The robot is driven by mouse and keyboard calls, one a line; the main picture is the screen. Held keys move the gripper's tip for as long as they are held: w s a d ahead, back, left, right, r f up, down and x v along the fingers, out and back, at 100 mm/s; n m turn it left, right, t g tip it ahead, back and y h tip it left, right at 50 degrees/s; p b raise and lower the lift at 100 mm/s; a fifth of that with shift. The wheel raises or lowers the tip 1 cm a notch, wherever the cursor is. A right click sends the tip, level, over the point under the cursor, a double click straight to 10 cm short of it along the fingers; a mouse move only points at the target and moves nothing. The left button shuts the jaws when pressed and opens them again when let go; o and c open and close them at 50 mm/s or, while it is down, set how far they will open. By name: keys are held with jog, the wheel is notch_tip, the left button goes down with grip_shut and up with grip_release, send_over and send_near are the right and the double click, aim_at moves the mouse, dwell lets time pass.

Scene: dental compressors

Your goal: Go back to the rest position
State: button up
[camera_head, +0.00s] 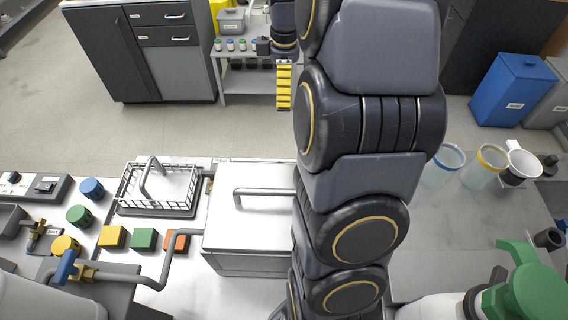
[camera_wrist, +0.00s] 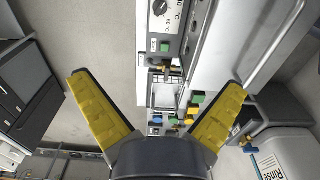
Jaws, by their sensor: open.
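My gripper (camera_wrist: 157,84) is open in the wrist view, with its two yellow-padded fingers spread wide and nothing between them. In the head view, one yellow-padded finger of my gripper (camera_head: 284,88) hangs beside a low grey shelf unit, beyond the white worktop. My dark arm crosses the middle of the head view and hides part of the worktop. A white box with a bar handle (camera_head: 245,220) stands just left of my arm. A wire basket (camera_head: 158,188) sits left of that box.
Blue (camera_head: 92,188), green and yellow round knobs or caps and several coloured blocks lie on the left worktop. Clear cups (camera_head: 446,163) stand on the right counter. A blue bin (camera_head: 508,90) is at the far right. A dark cabinet (camera_head: 150,50) stands at the back left. Open floor lies between.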

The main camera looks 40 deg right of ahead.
jog(key=shift+f, duration=0.8)
jog(key=shift+r, duration=0.1)
notch_tip(320, 180, up, 10)
dwell(0.5)
